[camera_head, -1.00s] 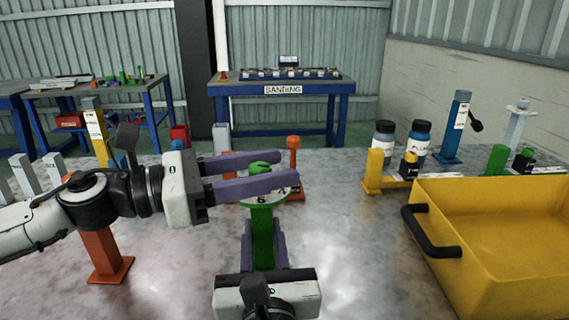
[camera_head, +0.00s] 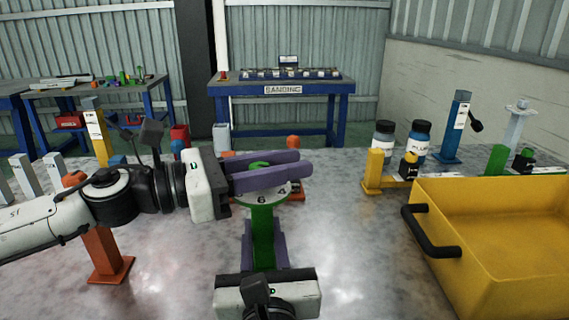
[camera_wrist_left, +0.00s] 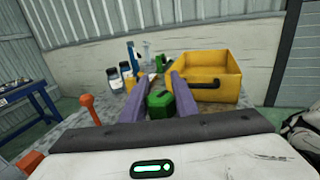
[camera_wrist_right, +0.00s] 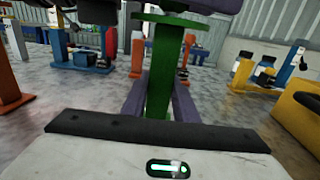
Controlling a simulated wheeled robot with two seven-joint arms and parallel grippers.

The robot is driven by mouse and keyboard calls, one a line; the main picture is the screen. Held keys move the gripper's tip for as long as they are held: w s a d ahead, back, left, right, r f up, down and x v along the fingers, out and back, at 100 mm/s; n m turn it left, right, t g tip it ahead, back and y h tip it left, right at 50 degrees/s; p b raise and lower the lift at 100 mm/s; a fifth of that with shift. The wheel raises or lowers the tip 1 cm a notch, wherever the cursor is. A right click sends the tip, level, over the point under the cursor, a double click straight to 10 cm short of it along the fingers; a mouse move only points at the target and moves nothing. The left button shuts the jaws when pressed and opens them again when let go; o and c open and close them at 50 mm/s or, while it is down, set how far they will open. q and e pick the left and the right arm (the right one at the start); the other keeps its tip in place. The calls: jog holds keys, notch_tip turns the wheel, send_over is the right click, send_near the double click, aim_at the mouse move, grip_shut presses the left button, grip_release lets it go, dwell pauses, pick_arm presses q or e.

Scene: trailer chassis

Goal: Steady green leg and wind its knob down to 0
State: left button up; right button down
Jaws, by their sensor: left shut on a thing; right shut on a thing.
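The green leg (camera_head: 263,215) stands upright on the table in the middle of the head view. A pale numbered dial (camera_head: 275,198) sits at its top, and the figures 6 and 4 show. The green knob (camera_head: 260,164) above the dial is partly hidden by my left gripper (camera_head: 306,162). That gripper is shut on the knob, which shows between its purple fingers in the left wrist view (camera_wrist_left: 161,101). My right gripper (camera_head: 263,235) is shut on the leg's post from the front. The post also shows between its fingers in the right wrist view (camera_wrist_right: 160,78).
A yellow bin (camera_head: 480,268) with a black handle fills the table's right. Two bottles, a yellow stand (camera_head: 374,170) and a blue leg (camera_head: 455,128) stand behind it. An orange leg (camera_head: 104,255) is at left, under my left arm. Orange parts (camera_head: 293,142) stand behind the dial.

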aim_at(263, 162)
pick_arm(q)
jog(key=shift+w+t, duration=0.1)
jog(key=shift+t, duration=0.2)
jog(key=n+t+y, duration=0.1)
jog(key=t, duration=0.1)
jog(key=n+t+y, duration=0.1)
jog(key=n+t, duration=0.1)
jog(key=shift+w+a+r+n+t, duration=0.1)
jog(key=shift+w+a+n+t, duration=0.1)
jog(key=shift+w+n+t, duration=0.15)
jog(key=t+y, duration=0.1)
jog(key=n+t+y, duration=0.2)
jog(key=shift+w+a+n, duration=0.25)
jog(key=shift+w, duration=0.1)
jog(key=n+y, duration=0.1)
jog(key=n+t+y, duration=0.1)
jog(key=t+y, duration=0.1)
jog(key=shift+w+a+n+y, duration=0.35)
jog(key=shift+a+n+y, duration=0.05)
jog(key=shift+w+a+r+n+t+y, duration=0.15)
jog(key=shift+a+n+t+y, duration=0.2)
jog(key=shift+n+t+y, duration=0.55)
jog(key=o, duration=0.9)
jog(key=shift+o, duration=0.8)
